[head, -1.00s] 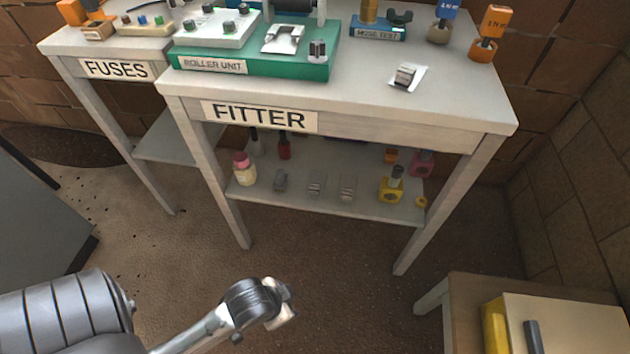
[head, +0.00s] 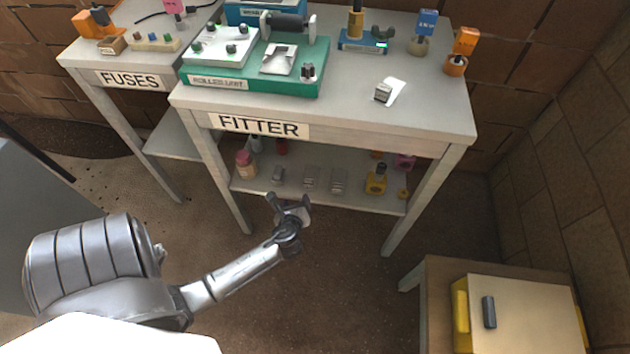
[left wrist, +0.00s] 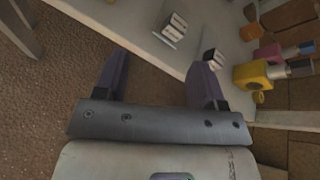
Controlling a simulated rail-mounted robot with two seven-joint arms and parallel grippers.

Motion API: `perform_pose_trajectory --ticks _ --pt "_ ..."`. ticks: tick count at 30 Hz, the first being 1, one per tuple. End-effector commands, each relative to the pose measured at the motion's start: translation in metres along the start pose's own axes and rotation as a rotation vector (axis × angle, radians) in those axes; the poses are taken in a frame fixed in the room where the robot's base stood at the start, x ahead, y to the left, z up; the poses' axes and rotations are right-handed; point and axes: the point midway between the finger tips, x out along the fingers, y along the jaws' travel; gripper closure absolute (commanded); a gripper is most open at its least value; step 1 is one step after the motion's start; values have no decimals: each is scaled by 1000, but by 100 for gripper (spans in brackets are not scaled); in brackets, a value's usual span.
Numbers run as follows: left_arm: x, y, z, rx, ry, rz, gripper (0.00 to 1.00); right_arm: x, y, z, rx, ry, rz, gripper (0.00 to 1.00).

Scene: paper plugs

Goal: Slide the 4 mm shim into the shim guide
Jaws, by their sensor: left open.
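My left gripper (head: 288,207) is open and empty in the head view, in front of the fitter table's lower shelf (head: 360,201). Several small grey metal pieces stand on that shelf, among them a left one (head: 278,175), a middle one (head: 311,178) and a right one (head: 338,182). I cannot tell which, if any, is the 4 mm shim. My right gripper is out of view.
On the tabletop (head: 420,118), a small metal block (head: 383,92) lies by a white card. A low stand with a yellow-sided box (head: 530,310) is at lower right. The floor before the shelf is clear.

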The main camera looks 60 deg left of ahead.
Motion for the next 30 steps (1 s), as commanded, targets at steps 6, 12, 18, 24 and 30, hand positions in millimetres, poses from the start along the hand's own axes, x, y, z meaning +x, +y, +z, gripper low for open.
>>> perform_pose_trajectory --ticks 6,12,18,24,30 --pt "-1 -14 0 323 -12 -80 36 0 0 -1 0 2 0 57" --pt "5 -14 -1 438 -18 -84 36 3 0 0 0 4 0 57" --pt "38 -17 -3 448 -19 -83 36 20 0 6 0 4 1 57" --pt "69 -20 -3 447 -18 -83 36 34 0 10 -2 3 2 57" --pt "83 -22 -1 446 -17 -83 36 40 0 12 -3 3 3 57"
